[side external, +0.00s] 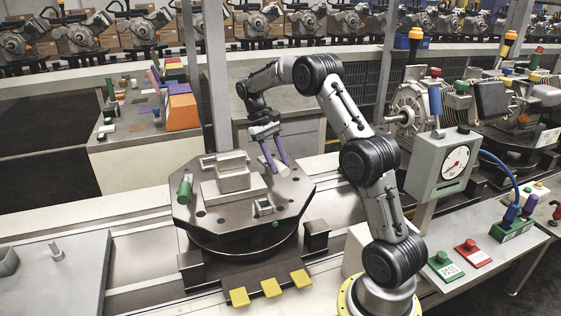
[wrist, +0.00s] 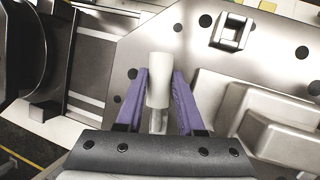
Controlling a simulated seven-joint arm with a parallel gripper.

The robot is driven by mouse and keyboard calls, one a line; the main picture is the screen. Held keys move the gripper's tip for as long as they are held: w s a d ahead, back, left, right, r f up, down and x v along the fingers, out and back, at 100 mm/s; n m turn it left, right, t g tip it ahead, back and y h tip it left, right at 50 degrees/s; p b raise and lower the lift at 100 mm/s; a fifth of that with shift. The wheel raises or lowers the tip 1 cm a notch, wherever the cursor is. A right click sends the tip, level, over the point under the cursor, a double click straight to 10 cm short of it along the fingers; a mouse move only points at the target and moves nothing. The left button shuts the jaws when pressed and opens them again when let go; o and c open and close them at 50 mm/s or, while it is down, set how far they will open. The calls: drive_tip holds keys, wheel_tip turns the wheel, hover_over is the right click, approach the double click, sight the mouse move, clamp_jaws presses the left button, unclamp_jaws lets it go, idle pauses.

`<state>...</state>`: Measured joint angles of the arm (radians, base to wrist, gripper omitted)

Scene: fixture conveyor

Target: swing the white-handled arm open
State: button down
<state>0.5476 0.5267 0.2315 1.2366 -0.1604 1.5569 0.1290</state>
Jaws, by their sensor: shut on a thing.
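The white handle (wrist: 159,78) stands between the two purple fingers of my gripper (wrist: 159,92) in the wrist view. The fingers are shut on it, one on each side, and its rounded end sticks out past them. In the side external view my gripper (side external: 273,158) reaches down to the far right edge of the octagonal fixture plate (side external: 212,222), with the pale white handle (side external: 267,160) between its fingers. A metal shank (wrist: 158,122) shows below the handle in the wrist view. The arm's pivot is hidden by my gripper.
A stepped grey block (side external: 232,180) sits mid-plate, left of my gripper. A green handle (side external: 185,189) stands at the plate's left, and a small metal bracket (side external: 264,207) at the front. A gauge box (side external: 442,165) and button panel are at right; yellow tabs (side external: 271,287) are in front.

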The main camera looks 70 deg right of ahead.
drive_tip(key=shift+w+a+r, duration=0.1)
drive_tip(key=shift+w, duration=0.1)
idle(0.4)
drive_tip(key=c, duration=0.5)
unclamp_jaws()
drive_tip(key=shift+s, duration=0.1)
drive_tip(key=shift+v, duration=3.7)
